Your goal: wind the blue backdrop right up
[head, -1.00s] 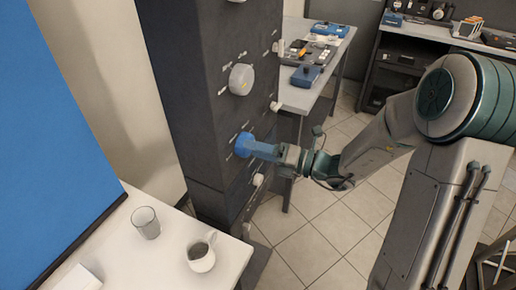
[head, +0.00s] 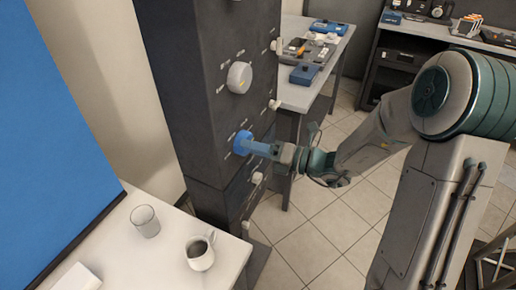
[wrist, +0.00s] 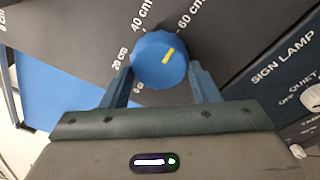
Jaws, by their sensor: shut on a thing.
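The blue backdrop (head: 45,140) hangs at the left of the head view, its dark lower edge down by the white table. It also shows in the wrist view (wrist: 60,95). A round blue knob (head: 242,143) sits on the dark control column. My gripper (head: 258,149) is shut on this knob, one finger on each side. In the wrist view the blue knob (wrist: 158,66) has a yellow mark pointing up and right, towards the 60 cm side of the printed scale. The 20, 40 and 60 cm labels are readable around it.
The dark column (head: 180,90) carries other pale knobs, including a large one (head: 239,77) above the blue one. A glass (head: 145,221) and a mug (head: 200,252) stand on the white table (head: 150,265). A bench (head: 310,90) with equipment stands behind.

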